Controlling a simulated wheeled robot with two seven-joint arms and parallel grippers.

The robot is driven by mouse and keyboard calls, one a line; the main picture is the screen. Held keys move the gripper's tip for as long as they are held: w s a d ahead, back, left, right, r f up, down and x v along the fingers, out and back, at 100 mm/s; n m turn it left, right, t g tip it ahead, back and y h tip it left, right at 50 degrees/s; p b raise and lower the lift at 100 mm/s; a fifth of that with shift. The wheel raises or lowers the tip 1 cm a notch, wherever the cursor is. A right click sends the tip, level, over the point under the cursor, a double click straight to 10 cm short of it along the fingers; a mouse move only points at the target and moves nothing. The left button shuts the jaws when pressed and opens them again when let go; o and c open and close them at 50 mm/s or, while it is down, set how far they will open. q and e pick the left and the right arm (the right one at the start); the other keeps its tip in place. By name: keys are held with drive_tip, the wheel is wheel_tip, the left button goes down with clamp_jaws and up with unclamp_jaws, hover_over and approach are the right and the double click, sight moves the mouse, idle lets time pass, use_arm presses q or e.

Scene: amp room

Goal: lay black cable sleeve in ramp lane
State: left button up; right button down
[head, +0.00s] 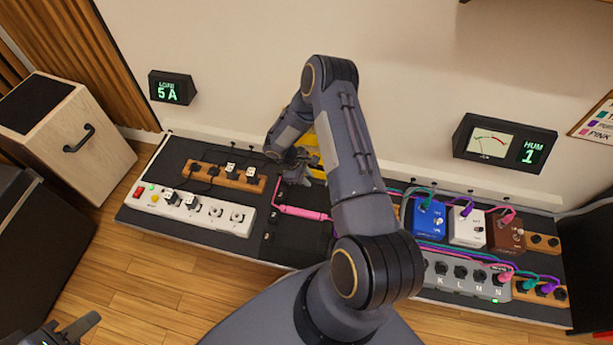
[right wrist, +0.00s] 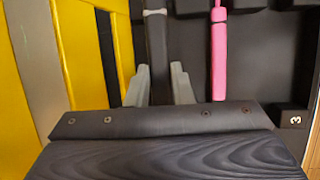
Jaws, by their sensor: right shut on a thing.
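In the right wrist view my right gripper (right wrist: 159,88) is shut on the black cable sleeve (right wrist: 157,45), a dark bar with a pale band near its far end. The sleeve lies between the two grey fingers, its near end hidden by the gripper body. The yellow ramp (right wrist: 78,50), with dark lanes between its strips, is just left of the gripper. In the head view my right gripper (head: 303,168) is beside the ramp (head: 325,143), which my arm partly covers. The black sleeve cannot be made out there. My left gripper (head: 75,328) shows only partly at the bottom left.
A pink sleeve (right wrist: 219,50) lies right of the held one; it also shows in the head view (head: 302,212). A block marked 3 (right wrist: 292,118) is at the right. A white power strip (head: 203,213), wooden plug block (head: 222,178) and blue pedal (head: 429,221) stand on the board.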

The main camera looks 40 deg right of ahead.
drive_tip(key=shift+f+b, duration=1.5)
drive_tip(key=shift+f, duration=1.05)
drive_tip(key=shift+f+b, duration=1.8)
drive_tip(key=shift+b, duration=0.05)
drive_tip(key=c, duration=1.2)
unclamp_jaws()
drive_tip(key=p+v, duration=0.2)
drive_tip(key=v, duration=0.4)
drive_tip(key=shift+w+a+r+p, duration=0.1)
drive_tip(key=shift+w+r+p, duration=0.05)
drive_tip(key=shift+r+p, duration=0.25)
drive_tip(key=shift+w+a+r, duration=0.1)
drive_tip(key=shift+a+r, duration=0.1)
drive_tip(key=shift+r, duration=0.25)
